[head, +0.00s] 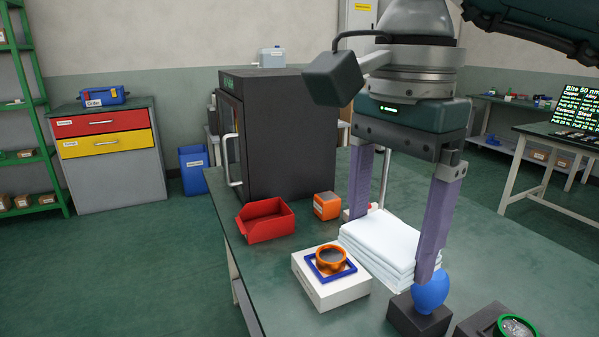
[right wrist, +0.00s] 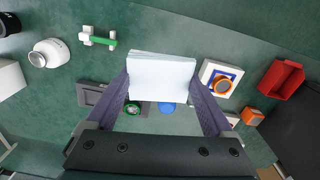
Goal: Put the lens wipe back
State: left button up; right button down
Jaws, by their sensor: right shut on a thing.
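The lens wipe looks like a thick, white folded cloth (head: 382,240), which also shows in the right wrist view (right wrist: 162,78). My right gripper (head: 393,245) points down over the bench, with its two purple fingers at opposite ends of the cloth. It is shut on the cloth, as the right wrist view (right wrist: 162,95) also shows. I cannot tell whether the cloth touches the bench. My left gripper is not in view.
On the bench (head: 290,262) beside the cloth are a white box (head: 330,292) with an orange ring (head: 331,258) on a blue frame, an orange box (head: 327,206), a red bin (head: 266,221), a blue bulb (head: 431,291) on a dark block, and a green-rimmed lens (head: 516,327). A black cabinet (head: 285,135) stands behind.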

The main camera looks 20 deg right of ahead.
jog(key=d+f+m+b, duration=0.1)
jog(key=f+m+b, duration=0.2)
jog(key=f, duration=0.4)
jog(key=d+f+m+b, duration=0.1)
jog(key=f+m+b, duration=0.3)
jog(key=f+m, duration=0.2)
jog(key=d+f+m+b, duration=0.1)
jog(key=f+m+b, duration=0.2)
jog(key=f, duration=0.7)
jog(key=shift+s+d+f+m, duration=0.1)
jog(key=shift+s+f+m, duration=0.15)
jog(key=shift+m, duration=0.55)
jog(key=shift+f+b, duration=1.4)
jog(key=shift+f, duration=0.05)
jog(key=shift+f, duration=0.2)
jog(key=shift+f+b, duration=0.55)
jog(key=shift+b, duration=0.1)
jog(key=shift+f, duration=0.25)
grip_release()
